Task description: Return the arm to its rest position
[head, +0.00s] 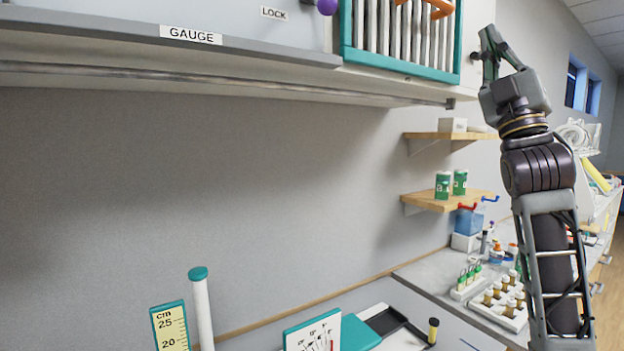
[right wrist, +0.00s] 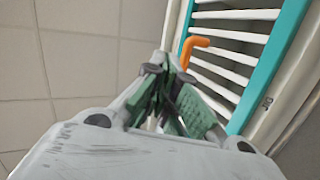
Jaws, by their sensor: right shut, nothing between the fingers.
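My right arm rises along the right side of the head view. Its gripper (head: 490,40) points up beside the right end of a wall cabinet and is shut and empty. The right wrist view shows the fingers (right wrist: 160,112) close together, with a teal-framed rack of white bars (right wrist: 235,45) behind them. An orange hook (right wrist: 193,46) shows just past the fingertips; I cannot tell whether they touch it. My left gripper is in neither view.
The wall cabinet with a GAUGE label (head: 190,34) and teal-framed rack (head: 402,70) hangs overhead. Wooden shelves (head: 425,200) hold green cans. A vial rack (head: 497,308) stands on the right counter. A white tube (head: 201,310) and a cm scale (head: 171,326) stand at lower left.

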